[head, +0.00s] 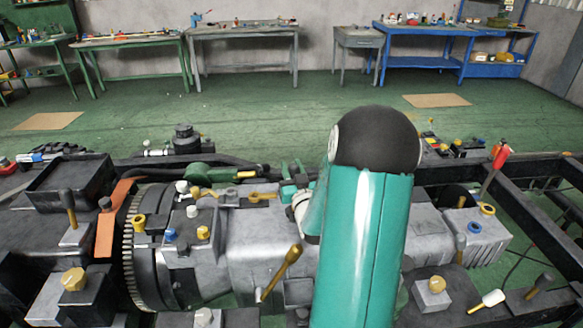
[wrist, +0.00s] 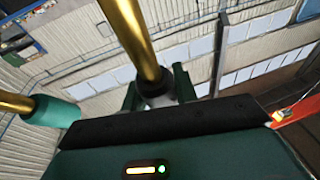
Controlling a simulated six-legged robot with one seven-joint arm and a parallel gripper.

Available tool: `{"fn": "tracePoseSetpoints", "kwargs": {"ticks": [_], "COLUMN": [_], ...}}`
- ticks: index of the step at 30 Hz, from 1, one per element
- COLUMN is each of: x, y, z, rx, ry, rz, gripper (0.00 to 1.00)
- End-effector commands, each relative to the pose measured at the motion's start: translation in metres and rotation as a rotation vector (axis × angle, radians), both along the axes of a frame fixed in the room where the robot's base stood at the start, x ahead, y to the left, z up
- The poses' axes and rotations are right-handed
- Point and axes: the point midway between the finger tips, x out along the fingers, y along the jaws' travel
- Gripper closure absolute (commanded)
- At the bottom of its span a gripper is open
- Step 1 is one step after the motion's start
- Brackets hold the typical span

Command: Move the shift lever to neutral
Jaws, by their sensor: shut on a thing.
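A brass lever (head: 282,272) stands tilted, its top to the right, on the grey gearbox housing (head: 255,250) in the head view. It may be the shift lever, but I cannot be sure. Another lever with a red grip (head: 501,156) stands tilted at the right of the chassis. My own teal arm fills the middle of the head view and covers part of the gearbox. My gripper's fingertips do not show; they seem hidden behind the arm. The wrist view shows brass rods and a teal body with a small light, but no clear fingers or shift lever.
Black frame rails (head: 540,215) run along the right. An orange plate (head: 112,222) and toothed ring (head: 130,245) stand at the left. Several caps and short posts stick up around the gearbox. Green floor (head: 250,120) lies open behind, with workbenches (head: 240,33) along the wall.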

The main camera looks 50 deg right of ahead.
Motion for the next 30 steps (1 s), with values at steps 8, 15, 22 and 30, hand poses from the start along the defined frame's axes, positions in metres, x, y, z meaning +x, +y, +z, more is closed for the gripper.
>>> {"fn": "tracePoseSetpoints", "kwargs": {"ticks": [8, 15, 22, 30], "x": [-0.0036, -0.0035, -0.0036, -0.0028], "y": [0.0032, 0.003, 0.003, 0.0029], "z": [0.002, 0.0018, 0.0016, 0.0007], "rx": [-0.022, -0.022, -0.021, -0.021], "ry": [-0.028, -0.027, -0.026, -0.025], "rz": [0.0, 0.0, 0.0, 0.0], "gripper": [1.0, 0.53, 0.5, 0.5]}}
